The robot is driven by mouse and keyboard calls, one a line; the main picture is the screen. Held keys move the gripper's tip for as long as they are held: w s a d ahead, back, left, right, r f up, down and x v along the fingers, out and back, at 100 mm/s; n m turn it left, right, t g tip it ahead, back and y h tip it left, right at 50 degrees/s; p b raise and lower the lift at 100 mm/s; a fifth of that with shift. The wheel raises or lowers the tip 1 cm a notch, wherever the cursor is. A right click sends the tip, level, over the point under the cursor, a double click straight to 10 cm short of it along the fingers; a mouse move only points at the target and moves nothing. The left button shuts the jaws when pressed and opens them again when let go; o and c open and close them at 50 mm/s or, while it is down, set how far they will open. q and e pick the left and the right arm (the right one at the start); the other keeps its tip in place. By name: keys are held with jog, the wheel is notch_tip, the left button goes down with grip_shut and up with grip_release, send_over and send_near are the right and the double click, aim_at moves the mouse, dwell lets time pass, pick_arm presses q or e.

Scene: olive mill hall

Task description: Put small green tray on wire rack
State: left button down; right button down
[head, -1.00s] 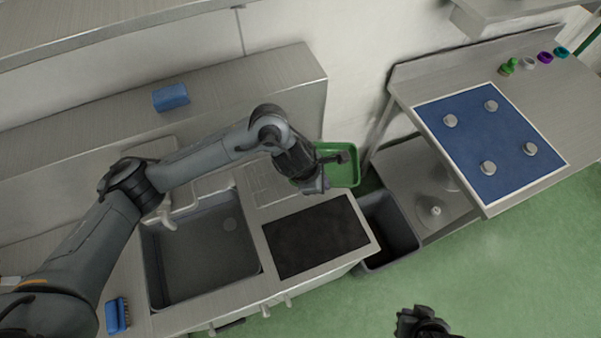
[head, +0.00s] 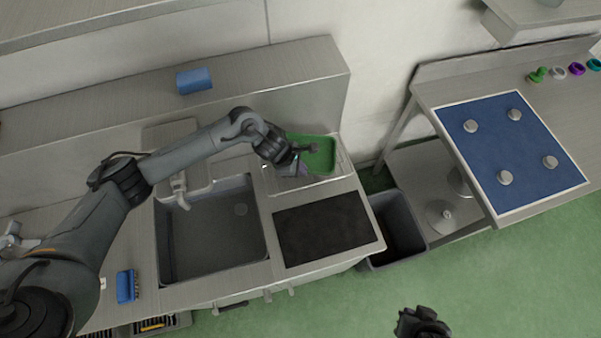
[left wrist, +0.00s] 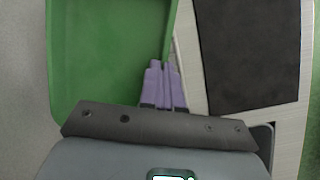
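The small green tray (head: 322,160) is over the back part of the wire rack (head: 342,172), on the counter right of the sink. Whether it rests on the rack or hangs just above it, I cannot tell. My left gripper (head: 303,162) is at the tray's near-left side. In the left wrist view, the purple fingers (left wrist: 164,84) are close together on the rim of the tray (left wrist: 105,60), which fills the upper left. My right gripper (head: 423,322) is low in the head view, over the green floor, away from the tray; its fingers are unclear.
A sink (head: 212,235) lies left of a black mat (head: 325,228). A dark bin (head: 398,228) stands right of the counter. A table with a blue board (head: 520,165) is at the right. A blue block (head: 194,80) lies on the back ledge.

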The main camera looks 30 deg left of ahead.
pick_arm(q)
notch_tip(320, 180, down, 3)
jog(key=shift+f, duration=0.35)
jog(key=c, duration=1.4)
grip_release()
jog(key=shift+f, duration=0.1)
jog(key=shift+o, duration=0.2)
jog(key=shift+p, duration=0.3)
